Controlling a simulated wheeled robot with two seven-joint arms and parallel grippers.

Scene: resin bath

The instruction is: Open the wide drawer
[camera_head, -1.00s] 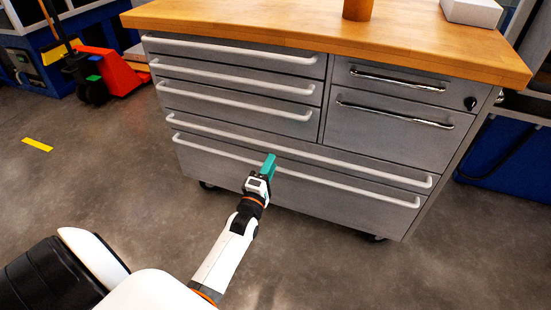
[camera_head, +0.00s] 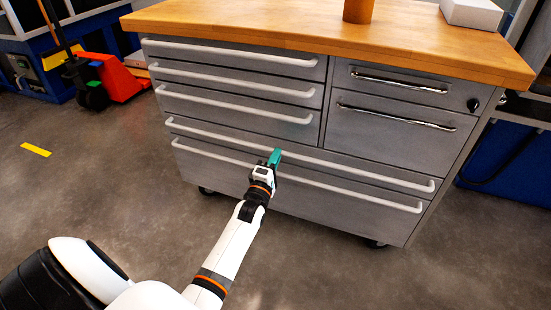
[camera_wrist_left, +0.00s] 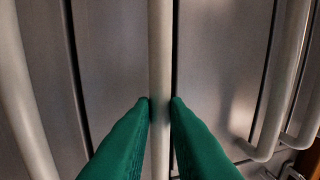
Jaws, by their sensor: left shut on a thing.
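The grey cabinet has two wide drawers, one above the other, below its smaller drawers. The upper wide drawer's long pale bar handle (camera_head: 350,166) also runs top to bottom through the middle of the left wrist view (camera_wrist_left: 160,40). My left gripper (camera_head: 275,155) is at this handle, left of its middle. Its green fingers (camera_wrist_left: 160,102) are shut on the bar, one on each side. The drawer front looks flush with the cabinet. The lower wide drawer's handle (camera_head: 350,189) is just below and free. My right gripper is not in view.
Smaller drawers with bar handles fill the cabinet above, and a wooden top (camera_head: 280,30) carries a brown cylinder (camera_head: 358,10) and a white box (camera_head: 471,12). A red pallet jack (camera_head: 120,80) stands at the back left. The floor before the cabinet is clear.

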